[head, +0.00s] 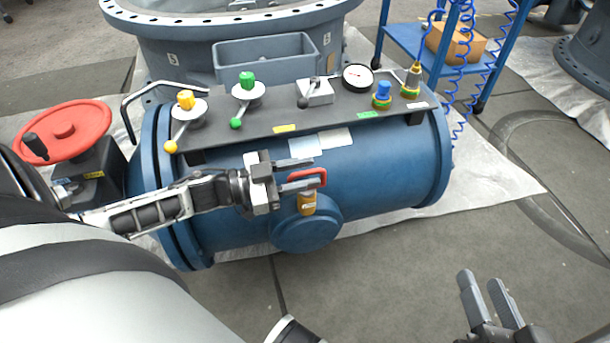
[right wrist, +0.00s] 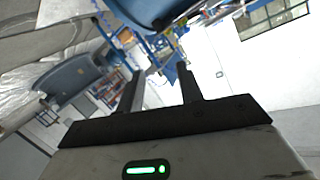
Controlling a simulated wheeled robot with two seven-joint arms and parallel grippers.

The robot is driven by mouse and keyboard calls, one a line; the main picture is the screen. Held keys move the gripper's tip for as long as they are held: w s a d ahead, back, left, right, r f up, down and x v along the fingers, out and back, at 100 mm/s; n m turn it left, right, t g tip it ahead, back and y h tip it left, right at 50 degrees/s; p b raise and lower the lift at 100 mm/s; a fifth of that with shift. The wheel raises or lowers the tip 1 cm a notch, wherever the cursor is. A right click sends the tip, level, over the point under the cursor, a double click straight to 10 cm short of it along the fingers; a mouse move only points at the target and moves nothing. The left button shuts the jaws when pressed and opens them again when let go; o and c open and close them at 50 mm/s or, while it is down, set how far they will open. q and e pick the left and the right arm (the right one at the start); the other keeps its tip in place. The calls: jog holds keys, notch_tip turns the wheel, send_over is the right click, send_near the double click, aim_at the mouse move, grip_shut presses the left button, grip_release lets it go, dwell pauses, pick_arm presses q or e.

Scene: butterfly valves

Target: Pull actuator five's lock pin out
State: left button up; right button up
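My left gripper (head: 314,173) is in front of the blue cylinder (head: 375,165), fingers apart. A red handle (head: 318,172) on a brass fitting (head: 307,204) lies at its fingertips; contact cannot be told. The fitting sits over a round blue boss (head: 325,230). A grey panel (head: 270,122) on the cylinder carries a yellow lever (head: 185,99), a green lever (head: 247,80), a grey-levered block (head: 317,92) and a blue knob (head: 382,92). Which one is actuator five, and its lock pin, I cannot make out. My right gripper (head: 484,292) is open and empty; its fingers show in the right wrist view (right wrist: 160,82).
A red handwheel (head: 65,131) stands at the left. A round gauge (head: 357,77) and a brass fitting with a blue hose (head: 413,80) are at the panel's right. A blue cart (head: 410,42) with a cardboard box (head: 455,43) stands behind.

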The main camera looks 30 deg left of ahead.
pick_arm(q)
jog(key=shift+w+d, duration=0.2)
jog(key=shift+w, duration=0.05)
pick_arm(e)
jog(key=shift+r, duration=0.1)
pick_arm(q)
grip_shut()
jog(key=shift+r, duration=0.1)
pick_arm(e)
jog(key=shift+r, duration=0.1)
